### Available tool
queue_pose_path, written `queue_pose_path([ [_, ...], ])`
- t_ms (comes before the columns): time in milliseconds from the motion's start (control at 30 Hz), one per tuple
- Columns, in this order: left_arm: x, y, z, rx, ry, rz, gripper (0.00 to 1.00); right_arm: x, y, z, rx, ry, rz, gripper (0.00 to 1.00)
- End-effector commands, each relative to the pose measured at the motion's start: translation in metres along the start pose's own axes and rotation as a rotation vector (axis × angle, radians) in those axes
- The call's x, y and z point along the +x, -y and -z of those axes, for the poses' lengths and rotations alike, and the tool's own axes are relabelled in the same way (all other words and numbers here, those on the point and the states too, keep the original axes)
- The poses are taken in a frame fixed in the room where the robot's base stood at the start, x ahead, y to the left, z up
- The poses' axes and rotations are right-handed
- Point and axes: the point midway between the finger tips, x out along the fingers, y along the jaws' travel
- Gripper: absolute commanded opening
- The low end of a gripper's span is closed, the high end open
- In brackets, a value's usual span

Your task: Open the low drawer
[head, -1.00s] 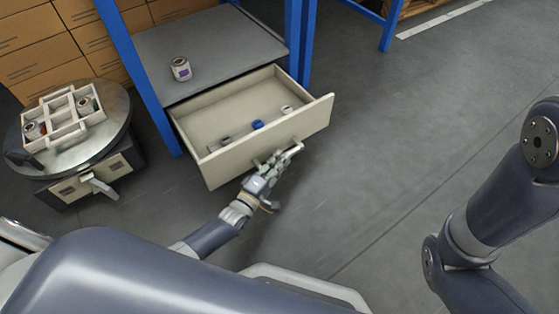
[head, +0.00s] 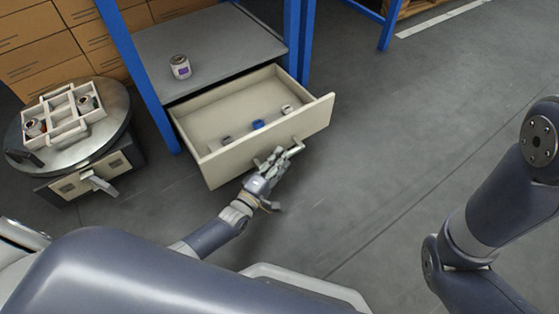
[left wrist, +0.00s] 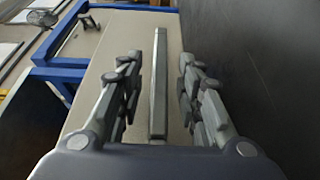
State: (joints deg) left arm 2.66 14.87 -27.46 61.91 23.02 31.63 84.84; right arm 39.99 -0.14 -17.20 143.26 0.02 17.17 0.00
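The low drawer (head: 225,165) is a cream box pulled well out from under the grey shelf of a blue-framed rack. Its light bar handle (head: 299,144) is on the front panel. My left gripper (head: 284,157) is at this handle, in front of the panel. In the left wrist view the handle bar (left wrist: 158,85) runs between the two fingers of my left gripper (left wrist: 157,80), with a gap on each side, so the gripper is open around it. The drawer front (left wrist: 120,65) lies behind the bar. My right gripper is out of view.
Several small items, one a blue piece (head: 258,124), lie in the drawer. A white can (head: 180,67) stands on the shelf (head: 225,45). A round-topped stand (head: 115,110) with a divided tray (head: 52,106) is at left. Floor (head: 390,130) to the right is clear.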

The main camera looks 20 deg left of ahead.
Motion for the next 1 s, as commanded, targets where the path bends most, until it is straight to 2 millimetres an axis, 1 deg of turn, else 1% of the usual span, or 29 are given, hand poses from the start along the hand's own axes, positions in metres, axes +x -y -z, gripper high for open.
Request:
queue_pose_path([
  [67, -0.004, 0.000, 0.000, 0.000, 0.000, 0.000, 0.33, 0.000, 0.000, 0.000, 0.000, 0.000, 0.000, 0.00],
  [167, -0.015, 0.001, 0.000, 0.000, 0.000, 0.002, 0.33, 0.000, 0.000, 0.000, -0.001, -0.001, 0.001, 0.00],
  [267, -0.033, 0.002, 0.000, 0.001, 0.001, 0.004, 0.33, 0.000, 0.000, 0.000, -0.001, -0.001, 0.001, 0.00],
  [500, -0.083, 0.002, 0.000, 0.001, 0.000, 0.004, 0.33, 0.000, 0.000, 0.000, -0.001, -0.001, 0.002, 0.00],
  [633, -0.103, 0.001, 0.000, 0.000, 0.000, 0.003, 0.33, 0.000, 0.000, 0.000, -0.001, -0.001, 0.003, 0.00],
  [800, -0.118, 0.001, 0.001, 0.000, 0.000, 0.002, 0.33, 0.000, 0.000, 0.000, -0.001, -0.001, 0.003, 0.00],
  [1000, -0.120, 0.000, 0.001, 0.000, -0.001, 0.001, 0.33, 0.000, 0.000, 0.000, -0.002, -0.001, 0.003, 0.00],
])
